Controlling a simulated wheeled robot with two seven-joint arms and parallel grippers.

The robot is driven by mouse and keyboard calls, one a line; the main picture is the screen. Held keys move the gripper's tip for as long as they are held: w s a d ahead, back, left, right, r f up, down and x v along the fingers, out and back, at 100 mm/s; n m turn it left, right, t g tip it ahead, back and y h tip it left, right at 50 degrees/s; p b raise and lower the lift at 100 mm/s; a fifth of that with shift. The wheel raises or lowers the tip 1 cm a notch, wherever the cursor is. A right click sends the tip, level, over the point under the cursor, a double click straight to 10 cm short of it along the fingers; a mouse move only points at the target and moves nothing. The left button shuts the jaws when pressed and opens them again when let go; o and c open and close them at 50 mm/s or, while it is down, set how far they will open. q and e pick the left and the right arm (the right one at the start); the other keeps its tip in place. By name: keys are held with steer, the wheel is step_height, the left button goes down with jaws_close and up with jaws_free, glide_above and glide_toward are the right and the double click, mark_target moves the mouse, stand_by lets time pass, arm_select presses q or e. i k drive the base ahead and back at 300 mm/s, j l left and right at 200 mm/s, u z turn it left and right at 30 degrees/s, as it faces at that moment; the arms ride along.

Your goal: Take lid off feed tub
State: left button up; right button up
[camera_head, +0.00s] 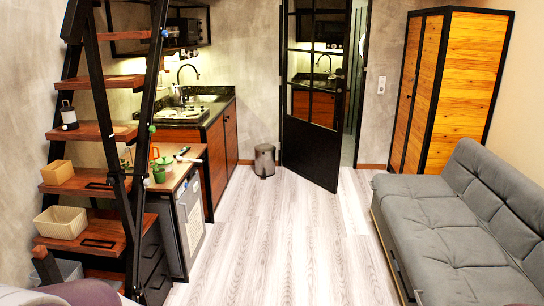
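I cannot tell for certain which thing is the feed tub. A small grey round bin (264,160) stands on the floor at the far end, left of the open door; its top looks closed, but it is too small to be sure. A small green container (159,174) stands on the low wooden counter beside the stair. A white container with a dark base and a handle (68,117) stands on an upper stair step. Neither of my grippers is in view.
The floor (285,240) is clear through the middle. A grey sofa (450,235) lines the right, with a wooden wardrobe (455,90) behind it. The stair (100,185) holds a wicker basket (61,222) and a small tan box (57,172). A black-framed door (315,110) stands open.

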mark_target(164, 161)
steer(key=i+u, duration=0.15)
steer(key=i, duration=0.55)
steer(key=i+u, duration=0.15)
steer(key=i, duration=0.55)
steer(key=i+l+u, duration=0.1)
steer(key=i, duration=0.6)
steer(key=i+l+u, duration=0.15)
steer(key=i, duration=0.55)
steer(key=i+l+u, duration=0.1)
steer(key=i+u, duration=0.15)
steer(key=i, duration=0.2)
steer(key=i+l+u, duration=0.15)
steer(key=i+u, duration=0.15)
steer(key=i, duration=0.15)
steer(key=i+l+u, duration=0.25)
steer(key=i, duration=0.2)
steer(key=i+u, duration=0.25)
steer(key=u, duration=0.15)
steer(key=i+l+u, duration=0.2)
steer(key=u, duration=0.25)
steer(key=i+l+u, duration=0.2)
steer(key=u, duration=0.2)
steer(key=i+l+u, duration=0.2)
steer(key=l+u, duration=0.2)
steer(key=i+l+u, duration=0.1)
steer(key=l+u, duration=0.15)
steer(key=u, duration=0.2)
